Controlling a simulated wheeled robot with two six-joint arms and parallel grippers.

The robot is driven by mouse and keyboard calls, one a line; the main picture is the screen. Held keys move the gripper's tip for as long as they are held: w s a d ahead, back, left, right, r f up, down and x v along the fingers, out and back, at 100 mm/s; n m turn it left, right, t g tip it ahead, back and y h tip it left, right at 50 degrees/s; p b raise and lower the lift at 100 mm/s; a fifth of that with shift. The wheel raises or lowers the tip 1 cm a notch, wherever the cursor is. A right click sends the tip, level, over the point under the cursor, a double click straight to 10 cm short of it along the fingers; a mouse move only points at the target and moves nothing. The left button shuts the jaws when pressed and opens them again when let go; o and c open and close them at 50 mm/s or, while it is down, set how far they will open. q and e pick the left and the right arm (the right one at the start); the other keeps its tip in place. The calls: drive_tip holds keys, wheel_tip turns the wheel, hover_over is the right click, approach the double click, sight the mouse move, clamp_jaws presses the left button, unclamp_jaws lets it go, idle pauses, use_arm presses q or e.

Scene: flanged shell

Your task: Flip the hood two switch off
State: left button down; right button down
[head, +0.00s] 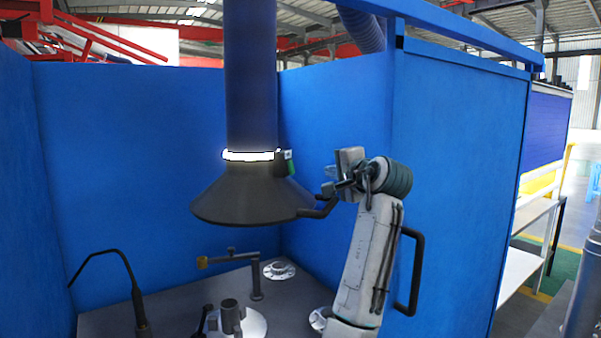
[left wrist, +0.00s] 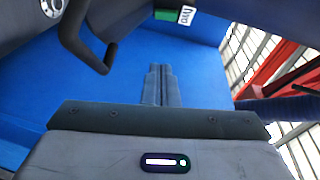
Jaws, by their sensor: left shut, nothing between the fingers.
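The hood (head: 245,195) is a dark cone on a thick blue duct, with a glowing white ring at its neck. Its switch box (head: 282,163) sits on the right of the neck, with a small green and white face. In the left wrist view the green and white switch face (left wrist: 175,15) shows at the top edge, partly cut off. My left gripper (head: 328,188) is to the right of the hood and below the switch box, apart from it. Its fingers (left wrist: 160,84) are shut and empty in the left wrist view. My right gripper is in neither view.
A dark bent handle (head: 320,209) sticks out from the hood's right rim, close to my left gripper; it also shows in the left wrist view (left wrist: 88,42). Blue walls (head: 130,150) enclose the booth. Below, a grey bench (head: 180,303) carries a flanged part (head: 280,270) and fixtures.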

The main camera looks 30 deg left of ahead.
sight(291, 168)
use_arm(q)
drive_tip(key=shift+w+a, duration=0.1)
drive_tip(key=p+x, duration=0.2)
drive_tip(key=x, duration=0.2)
drive_tip(key=s+a+p+x, duration=0.1)
drive_tip(key=p+x, duration=0.1)
drive_tip(key=x, duration=0.2)
drive_tip(key=s+p+x, duration=0.1)
drive_tip(key=p+x, duration=0.1)
drive_tip(key=x, duration=0.2)
drive_tip(key=shift+a+f+p, duration=0.3)
drive_tip(key=shift+a+p, duration=0.1)
drive_tip(key=shift+a, duration=0.15)
drive_tip(key=shift+d, duration=0.1)
